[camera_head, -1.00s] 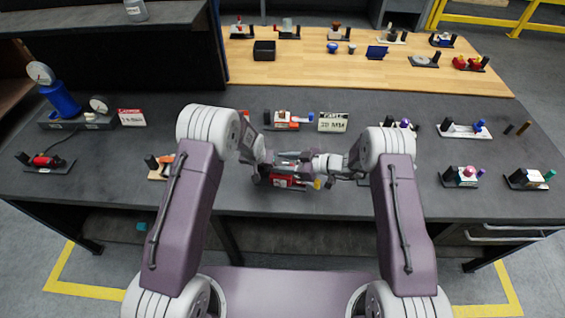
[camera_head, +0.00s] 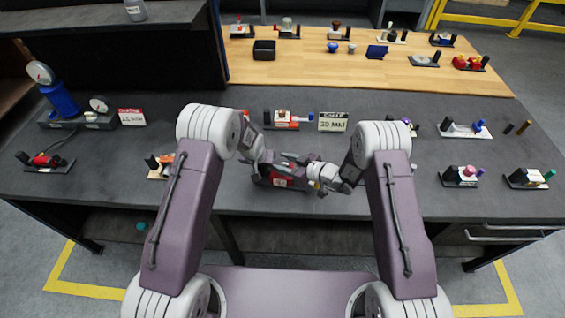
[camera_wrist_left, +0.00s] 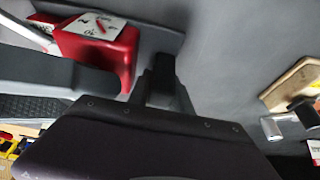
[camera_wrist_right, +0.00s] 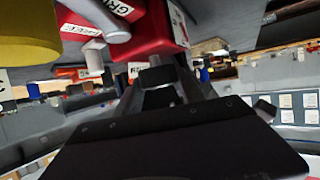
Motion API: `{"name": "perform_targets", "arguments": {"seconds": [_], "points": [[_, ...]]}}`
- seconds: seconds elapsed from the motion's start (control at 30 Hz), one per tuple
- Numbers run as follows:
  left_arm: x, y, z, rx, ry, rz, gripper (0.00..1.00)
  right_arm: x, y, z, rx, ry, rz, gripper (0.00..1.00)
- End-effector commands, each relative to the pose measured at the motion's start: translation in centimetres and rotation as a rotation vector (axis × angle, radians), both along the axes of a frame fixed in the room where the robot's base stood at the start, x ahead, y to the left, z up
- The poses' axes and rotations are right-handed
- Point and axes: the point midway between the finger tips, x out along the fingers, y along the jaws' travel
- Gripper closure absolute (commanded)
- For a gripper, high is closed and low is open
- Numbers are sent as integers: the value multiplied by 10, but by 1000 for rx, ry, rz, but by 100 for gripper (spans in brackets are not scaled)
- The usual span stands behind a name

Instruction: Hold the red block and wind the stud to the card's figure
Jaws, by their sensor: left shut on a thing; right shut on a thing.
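The red block (camera_head: 279,180) sits on a dark base near the front middle of the grey bench, between my two grippers. In the left wrist view the red block (camera_wrist_left: 122,48) carries a white scale label with a red mark. My left gripper (camera_head: 268,166) is shut on it from the left. The right wrist view shows the block's red side (camera_wrist_right: 152,32) with a "GRIP HERE" label and a grey rod beside it. My right gripper (camera_head: 312,168) is shut at the block's right end, on the stud; its grip is mostly hidden. The white card (camera_head: 332,122) stands behind; its figure is too small to read surely.
A red-orange fixture (camera_head: 284,120) stands just behind the block. Several fixtures stand at the right. A wooden board (camera_head: 300,70) with more parts lies at the back.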

Motion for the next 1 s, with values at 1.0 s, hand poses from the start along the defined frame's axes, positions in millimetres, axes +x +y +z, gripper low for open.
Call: {"name": "perform_targets", "arguments": {"seconds": [1.0], "points": [[-2, 1, -2, 1, 5, 1, 100, 1, -1, -1, -1, -3, 550, 32]]}}
